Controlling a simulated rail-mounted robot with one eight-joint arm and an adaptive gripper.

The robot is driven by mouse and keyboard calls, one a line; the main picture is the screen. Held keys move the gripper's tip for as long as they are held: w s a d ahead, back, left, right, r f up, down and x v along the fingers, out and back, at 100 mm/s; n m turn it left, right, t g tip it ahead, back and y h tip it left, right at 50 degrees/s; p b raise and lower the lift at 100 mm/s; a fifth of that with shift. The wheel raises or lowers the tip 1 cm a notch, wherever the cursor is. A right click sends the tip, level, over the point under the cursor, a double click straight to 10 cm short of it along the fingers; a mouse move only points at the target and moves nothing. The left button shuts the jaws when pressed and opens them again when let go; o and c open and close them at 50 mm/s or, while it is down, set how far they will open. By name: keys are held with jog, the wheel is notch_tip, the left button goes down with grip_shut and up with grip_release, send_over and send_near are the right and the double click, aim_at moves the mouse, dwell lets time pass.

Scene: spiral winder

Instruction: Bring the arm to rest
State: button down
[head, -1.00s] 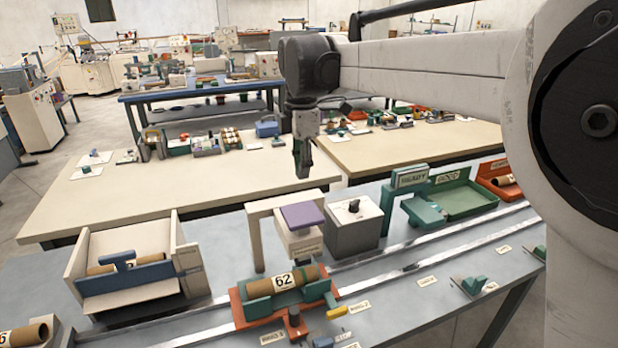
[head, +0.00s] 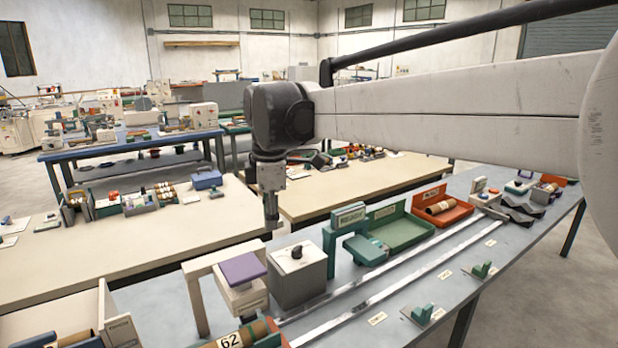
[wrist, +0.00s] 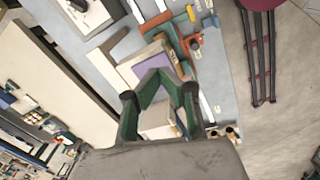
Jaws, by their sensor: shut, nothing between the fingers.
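My gripper (head: 271,220) hangs straight down from my outstretched arm in the head view. It is high above the gap between the cream table (head: 140,250) and the blue-grey workbench (head: 350,318). It is apart from everything there. In the wrist view my gripper's green fingers (wrist: 166,76) are together at the tips, with nothing between them.
On the workbench stand the purple-topped stand (head: 240,269), a grey box with a black knob (head: 299,275), a green tray (head: 400,232) and an orange tray (head: 436,205). A tube marked 62 (head: 230,341) is at the bottom edge. The air around my gripper is clear.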

jog(key=s+d+m+t, duration=0.2)
jog(key=s+d+m, duration=0.35)
jog(key=d, duration=0.65)
jog(key=s+d+f+m+t+b, duration=0.1)
jog(key=s+d+f+m+t, duration=0.1)
jog(key=s+d+f+m, duration=0.4)
jog(key=s+d+f+m+t+b, duration=0.2)
jog(key=s+d+f+m, duration=0.5)
jog(key=s+d+m, duration=0.3)
jog(key=s+d, duration=0.1)
jog(key=d, duration=0.1)
jog(key=shift+s+d, duration=0.3)
jog(key=shift+s, duration=0.05)
